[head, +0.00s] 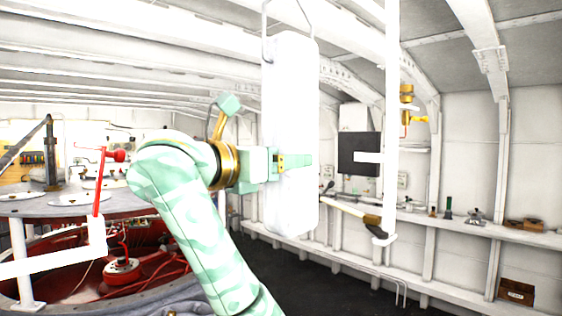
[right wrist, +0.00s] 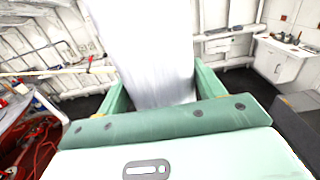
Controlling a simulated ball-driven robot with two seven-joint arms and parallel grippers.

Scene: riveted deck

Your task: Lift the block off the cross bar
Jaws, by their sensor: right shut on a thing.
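A tall white block (head: 290,95) with rounded ends hangs upright in the middle of the head view. A thin wire loop (head: 264,22) rises from its top and leaves the frame. What the loop hangs on is out of view, and I cannot make out the cross bar for certain. My right gripper (head: 294,160) is shut on the block around its middle. In the right wrist view the block (right wrist: 140,45) stands between the fingers of my right gripper (right wrist: 162,88). My left gripper is not in view.
A white upright post (head: 391,110) stands right of the block, with a pale rod (head: 345,208) reaching its foot. A round table (head: 60,205) with a red crank (head: 98,185) is at left. A wall shelf (head: 480,228) holds small items. Dark floor lies clear between.

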